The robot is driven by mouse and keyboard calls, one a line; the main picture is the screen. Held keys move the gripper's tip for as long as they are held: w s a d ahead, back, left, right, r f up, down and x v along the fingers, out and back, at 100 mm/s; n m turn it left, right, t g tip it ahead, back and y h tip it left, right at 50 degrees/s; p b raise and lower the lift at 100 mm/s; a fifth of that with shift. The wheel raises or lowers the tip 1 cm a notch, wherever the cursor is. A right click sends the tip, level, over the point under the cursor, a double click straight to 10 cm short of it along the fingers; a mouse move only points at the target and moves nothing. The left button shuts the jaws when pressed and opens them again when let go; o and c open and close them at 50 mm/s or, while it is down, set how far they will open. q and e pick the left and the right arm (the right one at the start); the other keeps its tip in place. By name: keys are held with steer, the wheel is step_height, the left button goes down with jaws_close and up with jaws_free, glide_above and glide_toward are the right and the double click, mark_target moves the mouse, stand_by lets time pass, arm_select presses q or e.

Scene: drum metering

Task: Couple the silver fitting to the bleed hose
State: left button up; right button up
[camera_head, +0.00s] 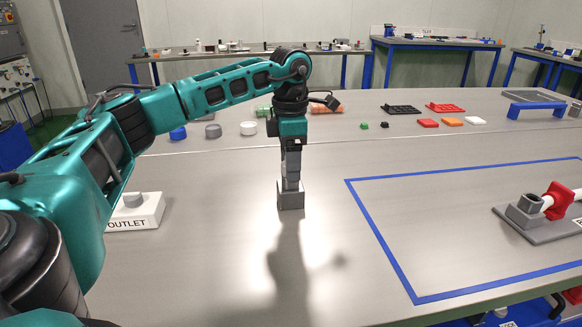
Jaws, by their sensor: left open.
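My left gripper (291,178) points straight down near the middle of the table, at a small grey block (290,200). The jaws are open, and their tips are at or just above the block's top. A small silver-grey piece seems to show between or behind the fingers; I cannot tell whether it is the silver fitting. On the right, a grey base plate (540,229) carries a grey socket piece (530,204), a white pipe and a red valve handle (558,200). I cannot make out which part is the bleed hose. My right gripper is out of view.
A white block marked OUTLET (138,211) stands at left, partly behind my left arm. A blue outline (382,240) marks the table's right part. Caps (248,128), red and orange pieces (428,123) and black trays (401,109) lie at the back. The front middle is clear.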

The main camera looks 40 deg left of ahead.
arm_select(q)
steer(key=shift+p, duration=0.4)
stand_by(0.3)
steer(key=shift+c, duration=0.4)
jaws_close()
steer(key=shift+r, duration=0.1)
